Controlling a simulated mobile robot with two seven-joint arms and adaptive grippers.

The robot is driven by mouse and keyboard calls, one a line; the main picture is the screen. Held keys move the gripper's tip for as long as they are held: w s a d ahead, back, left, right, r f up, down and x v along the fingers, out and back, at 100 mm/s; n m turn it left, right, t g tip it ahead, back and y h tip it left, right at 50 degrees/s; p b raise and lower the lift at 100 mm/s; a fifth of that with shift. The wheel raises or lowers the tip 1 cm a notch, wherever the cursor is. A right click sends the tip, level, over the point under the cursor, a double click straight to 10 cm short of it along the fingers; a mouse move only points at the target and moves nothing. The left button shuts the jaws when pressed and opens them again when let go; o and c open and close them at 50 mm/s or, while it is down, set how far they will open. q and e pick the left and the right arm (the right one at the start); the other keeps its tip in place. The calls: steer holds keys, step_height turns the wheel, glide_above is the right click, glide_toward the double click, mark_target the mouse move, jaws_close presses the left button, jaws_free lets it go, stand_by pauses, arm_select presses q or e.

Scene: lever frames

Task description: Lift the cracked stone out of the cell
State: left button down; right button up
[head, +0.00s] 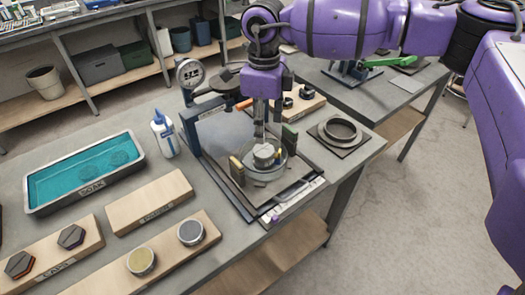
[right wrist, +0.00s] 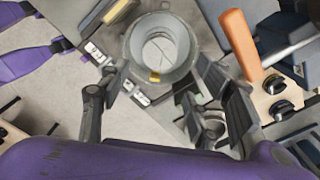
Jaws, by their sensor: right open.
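The stone (head: 264,154) is a pale grey round piece sitting in the round clear-walled cell (head: 268,176) on the press base. In the right wrist view the stone (right wrist: 158,50) shows thin dark lines across its top, inside the ring wall of the cell (right wrist: 190,40). My right gripper (head: 260,138) points down just above the stone. In the right wrist view my right gripper (right wrist: 160,74) is open, its fingers spread to either side of the cell. Whether a finger touches the stone is hidden. My left gripper is not in view.
A dial gauge (head: 189,72) stands behind the cell on the left. A grey ring (head: 340,130) lies to the right. An orange-handled tool (right wrist: 240,45) is near the cell.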

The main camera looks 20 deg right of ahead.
mark_target(264, 150)
step_height(264, 150, down, 3)
steer(key=shift+f+b, duration=0.1)
steer(key=shift+b, duration=0.5)
steer(key=shift+f+b, duration=0.35)
steer(key=shift+f, duration=1.9)
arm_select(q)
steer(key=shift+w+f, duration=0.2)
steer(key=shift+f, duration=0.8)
arm_select(e)
steer(key=c, duration=0.9)
steer(key=shift+c, duration=0.3)
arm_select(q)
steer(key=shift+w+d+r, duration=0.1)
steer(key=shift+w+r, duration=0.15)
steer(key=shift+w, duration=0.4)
arm_select(e)
steer(key=shift+r, duration=0.15)
